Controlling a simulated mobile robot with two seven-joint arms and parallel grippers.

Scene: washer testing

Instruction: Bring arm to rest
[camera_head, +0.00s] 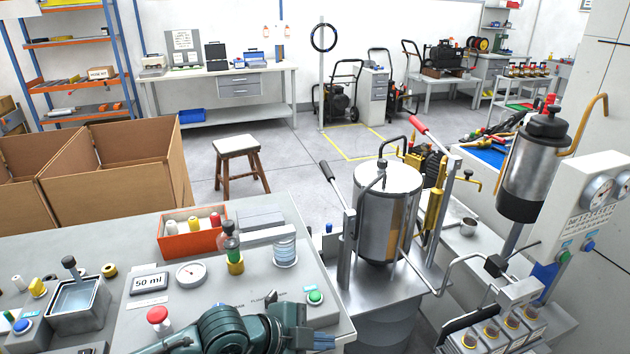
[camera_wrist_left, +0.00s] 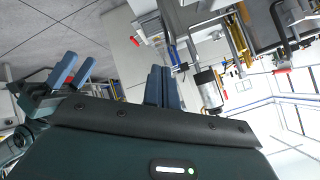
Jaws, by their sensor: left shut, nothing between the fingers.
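My left arm, dark green, crosses the bottom of the head view in front of the grey control panel. My left gripper (camera_head: 320,342) is at the bottom edge, to the right of the arm's wrist. In the left wrist view its two blue-grey fingers (camera_wrist_left: 162,86) are together with nothing between them. A second gripper, my right one (camera_wrist_left: 75,72), shows at the left of the left wrist view. Its two blue fingers stand apart and empty. It does not show in the head view.
The grey control panel (camera_head: 140,325) carries a red button (camera_head: 159,318) and a green button (camera_head: 315,297) close to my left arm. A steel tank (camera_head: 387,205) with levers stands just right. Cardboard boxes (camera_head: 115,185) and a stool (camera_head: 238,150) stand beyond the bench.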

